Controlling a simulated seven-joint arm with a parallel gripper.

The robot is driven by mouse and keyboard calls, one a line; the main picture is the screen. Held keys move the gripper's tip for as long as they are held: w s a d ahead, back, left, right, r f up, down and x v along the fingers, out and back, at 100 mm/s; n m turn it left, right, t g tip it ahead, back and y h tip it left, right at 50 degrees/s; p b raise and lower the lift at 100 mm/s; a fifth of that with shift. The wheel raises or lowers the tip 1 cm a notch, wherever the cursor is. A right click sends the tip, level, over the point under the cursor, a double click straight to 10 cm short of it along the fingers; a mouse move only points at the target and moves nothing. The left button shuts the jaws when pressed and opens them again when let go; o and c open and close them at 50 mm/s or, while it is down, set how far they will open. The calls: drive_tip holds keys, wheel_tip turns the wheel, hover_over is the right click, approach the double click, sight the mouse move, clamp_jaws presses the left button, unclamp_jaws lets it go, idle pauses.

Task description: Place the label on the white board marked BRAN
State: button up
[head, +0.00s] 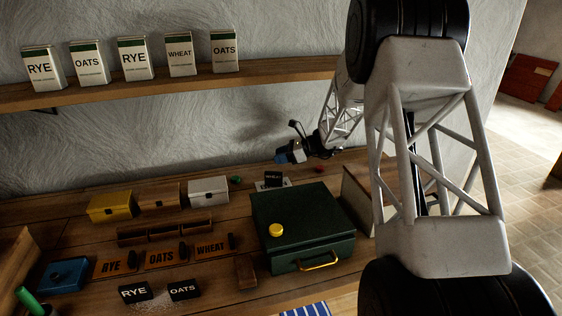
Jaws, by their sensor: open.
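My gripper (290,153) is open, above the back of the bench behind the dark green box. Below it a small black block marked WHEAT (272,177) stands on or against a small white piece (261,186); I cannot read any marking on that piece. No lettering BRAN is readable in this view. Black blocks marked RYE (134,292) and OATS (184,290) lie at the front of the bench. Orange boards marked RYE (115,262), OATS (163,254) and WHEAT (212,246) lie in a row behind them.
The green box (302,216), with a yellow round thing (276,230) on its lid, fills the bench's middle right. Yellow (110,206), brown (159,197) and white (208,191) boxes line the back. A shelf (270,72) with several tins overhangs the bench.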

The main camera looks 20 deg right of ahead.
drive_tip(key=shift+r, duration=0.15)
idle(0.5)
drive_tip(key=shift+s+a+r, duration=0.2)
drive_tip(key=shift+s+r, duration=0.05)
drive_tip(key=shift+s, duration=0.05)
drive_tip(key=s+a+r+n+g+h, duration=0.1)
drive_tip(key=s+a+r+n+h, duration=0.2)
drive_tip(key=s, duration=0.5)
drive_tip(key=s+a+r+n+g, duration=0.25)
drive_tip(key=s+r+n, duration=0.2)
drive_tip(key=s, duration=0.35)
drive_tip(key=s+a+r+n+g+h, duration=0.1)
drive_tip(key=s+a+r+n+h, duration=0.25)
drive_tip(key=s, duration=0.55)
drive_tip(key=s+d+r+n+t+h, duration=0.1)
drive_tip(key=s+n+h, duration=0.5)
drive_tip(key=s, duration=2.3)
drive_tip(key=r+n, duration=0.1)
drive_tip(key=n, duration=0.4)
drive_tip(key=shift+s+r+t, duration=0.2)
drive_tip(key=shift+s+t, duration=0.15)
drive_tip(key=shift+s, duration=0.05)
